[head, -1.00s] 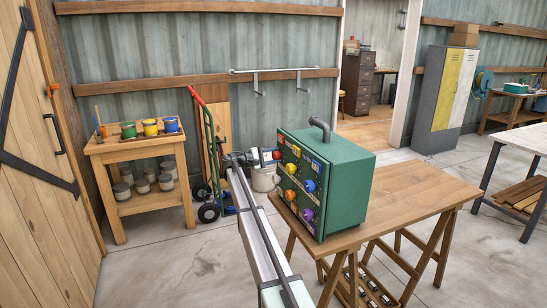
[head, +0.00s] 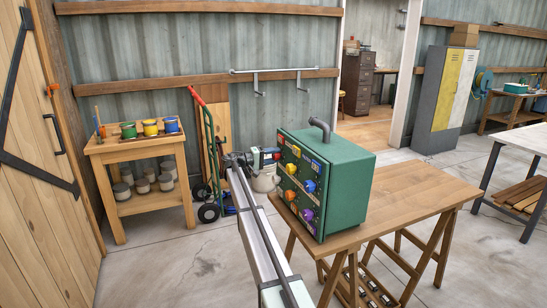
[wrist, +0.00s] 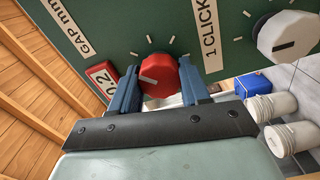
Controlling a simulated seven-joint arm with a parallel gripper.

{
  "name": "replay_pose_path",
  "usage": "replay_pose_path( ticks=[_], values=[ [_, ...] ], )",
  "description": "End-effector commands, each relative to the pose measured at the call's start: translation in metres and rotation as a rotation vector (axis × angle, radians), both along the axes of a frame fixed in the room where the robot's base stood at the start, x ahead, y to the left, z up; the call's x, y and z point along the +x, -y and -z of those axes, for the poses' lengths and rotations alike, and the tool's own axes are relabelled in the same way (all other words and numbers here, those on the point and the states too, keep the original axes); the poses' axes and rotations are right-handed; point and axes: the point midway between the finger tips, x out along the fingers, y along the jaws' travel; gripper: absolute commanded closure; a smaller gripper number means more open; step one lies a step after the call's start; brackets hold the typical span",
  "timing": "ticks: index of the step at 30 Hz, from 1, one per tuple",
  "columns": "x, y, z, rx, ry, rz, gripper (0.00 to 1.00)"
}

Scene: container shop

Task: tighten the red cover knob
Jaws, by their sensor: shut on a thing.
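The red knob (wrist: 159,74) is on the front of the green box (head: 348,185), with tick marks around it. It has a pale pointer line. In the wrist view my gripper (wrist: 158,84) has its two blue fingers on either side of the knob, shut on it. A small red display reading 0.2 (wrist: 102,74) is partly covered by the left finger. Labels "GAP mm" and "1 CLICK" show on the panel. In the head view my gripper (head: 270,155) is at the box's upper left front, and the red knob is mostly hidden there.
A white knob (wrist: 288,34) is right of the red one on the panel. Yellow, orange, blue and purple knobs sit lower on the box front. The box stands on a wooden trestle table (head: 425,200), whose right part is clear. White buckets (wrist: 272,106) stand on the floor.

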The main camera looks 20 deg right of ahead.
Motion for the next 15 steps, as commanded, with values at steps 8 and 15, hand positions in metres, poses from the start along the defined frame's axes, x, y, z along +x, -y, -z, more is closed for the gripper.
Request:
replay_pose_path(
  ticks=[8,15],
  values=[
    [0.0009,-0.0008,-0.0003,0.0,0.019,-0.002,0.84],
    [0.0011,-0.0009,-0.0003,0.0,0.018,-0.002,0.53]
  ],
)
